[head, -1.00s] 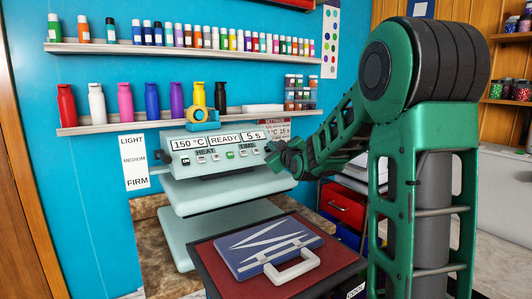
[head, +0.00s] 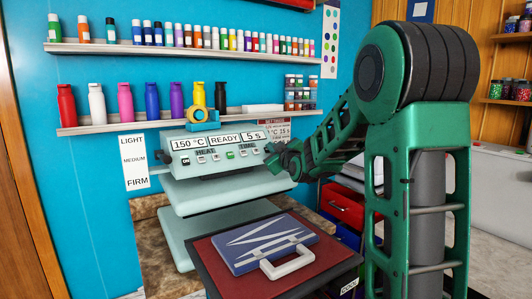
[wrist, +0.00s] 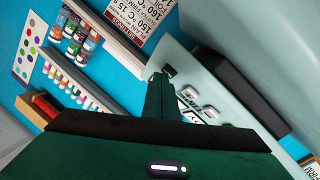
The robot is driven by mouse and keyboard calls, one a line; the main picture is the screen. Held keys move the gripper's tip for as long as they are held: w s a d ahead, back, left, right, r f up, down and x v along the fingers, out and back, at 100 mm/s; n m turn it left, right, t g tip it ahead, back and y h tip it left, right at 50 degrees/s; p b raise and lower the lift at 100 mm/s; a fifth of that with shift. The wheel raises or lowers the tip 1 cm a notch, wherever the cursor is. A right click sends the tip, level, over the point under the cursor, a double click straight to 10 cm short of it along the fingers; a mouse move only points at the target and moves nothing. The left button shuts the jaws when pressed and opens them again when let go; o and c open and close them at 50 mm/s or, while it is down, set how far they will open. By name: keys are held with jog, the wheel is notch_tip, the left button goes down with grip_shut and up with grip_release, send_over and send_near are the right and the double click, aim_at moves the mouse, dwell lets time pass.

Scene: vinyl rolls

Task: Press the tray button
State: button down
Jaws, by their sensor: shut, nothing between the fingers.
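The heat press (head: 210,187) stands against the blue wall. Its control panel (head: 185,157) reads 150 °C, READY and 5 s, with small buttons in a row below the displays. My gripper (head: 272,149) is shut and empty at the panel's right end, covering part of it. In the wrist view, the shut fingertips (wrist: 160,78) are close to the panel, beside a small dark piece (wrist: 169,70); contact cannot be told. Pale buttons (wrist: 189,92) show right of the fingers. I cannot tell which button is the tray button.
A dark tray (head: 217,281) with a red pad stands in front of the press. A blue, white-striped piece with a white handle (head: 288,263) lies on it. Shelves of bottles (head: 180,125) line the wall above. A red drawer unit (head: 342,208) is behind my arm.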

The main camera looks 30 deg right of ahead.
jog(key=shift+s+r, duration=0.1)
jog(key=shift+s, duration=0.05)
jog(key=shift+s+r, duration=0.5)
jog(key=shift+r, duration=0.1)
dwell(0.3)
jog(key=shift+s+r, duration=1.7)
jog(key=shift+s, duration=0.05)
dwell(1.6)
